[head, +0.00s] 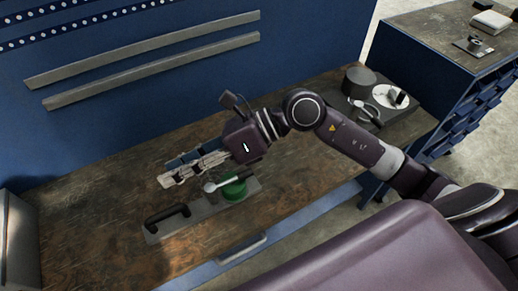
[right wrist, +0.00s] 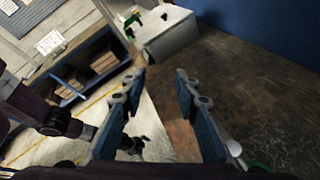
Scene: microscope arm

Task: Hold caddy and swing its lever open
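The caddy (head: 208,211) is a flat grey plate on the wooden bench with a black handle (head: 167,216) at its left end and a green round part (head: 234,191) near its right end. A pale lever (head: 228,181) with a round knob lies across the green part, knob to the left. My right gripper (head: 170,178) is just behind the caddy in the head view, fingers pointing left, apart from the handle. In the right wrist view its fingers (right wrist: 160,74) are spread with nothing between them; the lever knob (right wrist: 233,147) shows beside the right finger. My left gripper does not show.
The wooden bench (head: 95,215) is clear left of the caddy. A grey box (head: 18,240) stands at its left end. A dark round container (head: 358,80) and a tray with a white disc (head: 390,96) stand at the right end. A blue wall panel (head: 140,110) rises behind.

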